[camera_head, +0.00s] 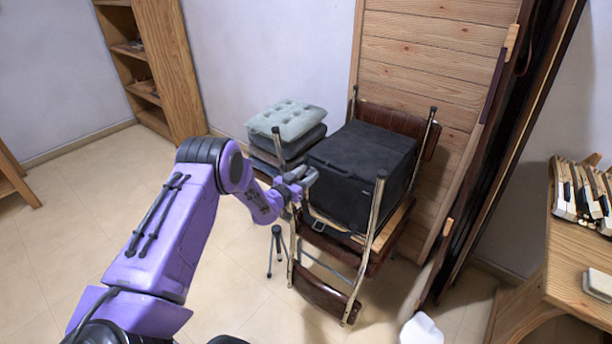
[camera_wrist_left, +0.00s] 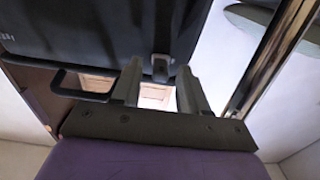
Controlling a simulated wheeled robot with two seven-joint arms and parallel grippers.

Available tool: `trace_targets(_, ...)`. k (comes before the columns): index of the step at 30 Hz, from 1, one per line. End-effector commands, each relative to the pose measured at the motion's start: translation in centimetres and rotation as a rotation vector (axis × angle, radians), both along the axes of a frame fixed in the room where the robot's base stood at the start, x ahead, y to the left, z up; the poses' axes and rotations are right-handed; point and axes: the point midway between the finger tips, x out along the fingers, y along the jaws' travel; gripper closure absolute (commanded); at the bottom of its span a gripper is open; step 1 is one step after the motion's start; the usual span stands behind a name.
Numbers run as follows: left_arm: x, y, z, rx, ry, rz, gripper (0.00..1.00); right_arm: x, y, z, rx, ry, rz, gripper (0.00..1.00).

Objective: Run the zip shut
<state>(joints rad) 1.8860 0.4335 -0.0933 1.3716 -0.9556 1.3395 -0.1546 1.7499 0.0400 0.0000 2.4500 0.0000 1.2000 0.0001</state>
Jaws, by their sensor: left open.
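A black fabric case (camera_head: 362,170) rests on an upturned chair, and its dark side fills the upper left of the left wrist view (camera_wrist_left: 85,35). A small grey zip pull or tab (camera_wrist_left: 160,67) hangs at the case's lower edge. My left gripper (camera_head: 303,178) is at the left side of the case. In the left wrist view its two fingers (camera_wrist_left: 160,88) are apart, with the tab between or just beyond their tips. I cannot tell whether they touch it. The zip line itself is too dark to make out. My right gripper does not show.
The chair's metal legs (camera_head: 375,215) stand close around the case. A wooden bench with piano keys (camera_head: 580,190) is at right. The floor at left is clear.

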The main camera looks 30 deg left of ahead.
Motion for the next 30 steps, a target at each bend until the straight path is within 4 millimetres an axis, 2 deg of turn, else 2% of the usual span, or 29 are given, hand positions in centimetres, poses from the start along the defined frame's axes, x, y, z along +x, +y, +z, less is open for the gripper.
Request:
trace_targets(2,0.0,0.0,0.0,0.000,0.000,0.000,0.56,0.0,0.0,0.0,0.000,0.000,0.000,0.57)
trace_targets(3,0.0,0.0,0.0,0.000,0.000,0.000,0.60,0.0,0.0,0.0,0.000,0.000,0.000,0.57)
trace_targets(5,0.0,0.0,0.0,0.000,0.000,0.000,0.79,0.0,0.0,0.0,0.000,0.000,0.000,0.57)
trace_targets(6,0.0,0.0,0.0,0.000,0.000,0.000,0.92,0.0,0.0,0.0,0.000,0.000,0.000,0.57)
trace_targets(7,0.0,0.0,0.0,0.000,0.000,0.000,1.00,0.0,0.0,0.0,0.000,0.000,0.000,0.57)
trace_targets(14,0.0,-0.2,0.1,0.000,-0.001,-0.001,1.00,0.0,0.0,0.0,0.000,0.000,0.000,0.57)
trace_targets(19,-0.1,-1.9,0.2,-0.001,-0.001,-0.003,1.00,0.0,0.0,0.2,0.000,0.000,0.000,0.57)
trace_targets(23,-0.3,-4.8,0.2,-0.002,-0.001,-0.006,1.00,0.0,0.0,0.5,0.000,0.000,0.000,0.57)
trace_targets(30,-0.9,-11.4,0.1,-0.001,-0.002,-0.006,1.00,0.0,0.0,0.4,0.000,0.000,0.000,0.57)
